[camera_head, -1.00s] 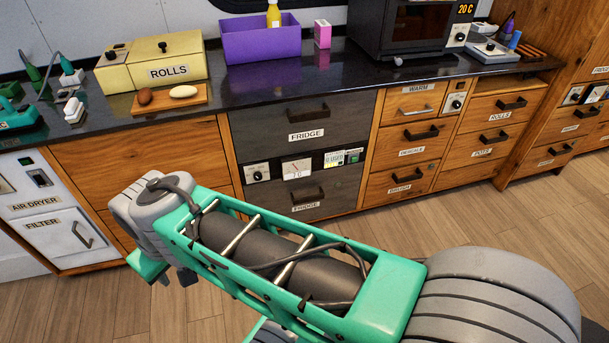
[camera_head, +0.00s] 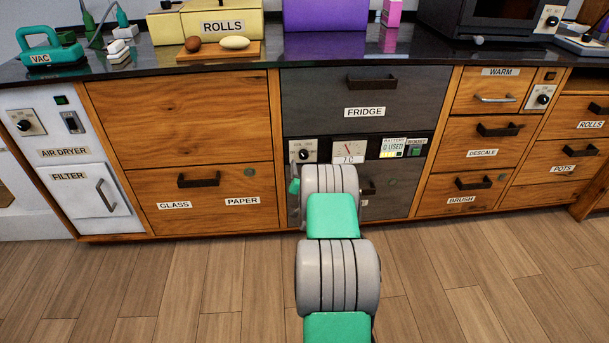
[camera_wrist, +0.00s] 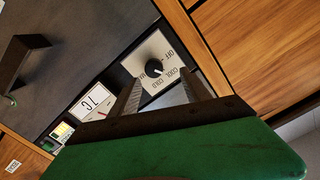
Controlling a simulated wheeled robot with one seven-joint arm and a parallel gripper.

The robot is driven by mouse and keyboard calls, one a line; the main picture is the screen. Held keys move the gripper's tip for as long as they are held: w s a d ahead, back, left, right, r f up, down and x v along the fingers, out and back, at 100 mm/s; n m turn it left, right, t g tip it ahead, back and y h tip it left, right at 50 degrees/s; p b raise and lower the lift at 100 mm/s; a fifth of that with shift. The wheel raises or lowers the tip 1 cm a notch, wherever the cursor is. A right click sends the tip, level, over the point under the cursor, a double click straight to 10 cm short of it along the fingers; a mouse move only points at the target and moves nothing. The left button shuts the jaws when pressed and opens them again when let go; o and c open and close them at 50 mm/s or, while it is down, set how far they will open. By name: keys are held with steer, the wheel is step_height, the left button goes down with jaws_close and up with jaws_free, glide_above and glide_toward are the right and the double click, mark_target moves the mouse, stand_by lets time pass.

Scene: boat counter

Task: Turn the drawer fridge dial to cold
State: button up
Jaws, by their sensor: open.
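The fridge dial is a small black knob on a white plate, left of the gauge on the strip between the two grey FRIDGE drawers (camera_head: 365,100). In the head view its plate (camera_head: 303,150) shows just above my arm. In the wrist view the knob (camera_wrist: 153,68) appears tilted, with small lettering around it; I cannot tell its pointer's setting. My gripper (camera_wrist: 160,88) is open and empty, its two fingers either side of the knob in the picture. Contact is not visible. In the head view my gripper is mostly hidden by the arm.
A gauge reading 7 C (camera_head: 348,150) and a battery display (camera_head: 392,148) sit right of the dial. The upper fridge drawer handle (camera_head: 372,82) and the GLASS/PAPER drawer handle (camera_head: 198,181) stick out nearby. The wooden floor in front is clear.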

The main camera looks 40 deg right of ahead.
mark_target(304, 156)
steer(key=x, duration=0.2)
steer(key=b+x, duration=0.1)
steer(key=x, duration=0.1)
steer(key=d+x, duration=0.1)
steer(key=x, duration=0.2)
steer(key=shift+s+f+b, duration=0.35)
steer(key=shift+s+b, duration=0.05)
steer(key=shift+w+d+r, duration=0.1)
steer(key=shift+w+d, duration=0.15)
steer(key=shift+w, duration=0.05)
steer(key=shift+c, duration=0.3)
jaws_close()
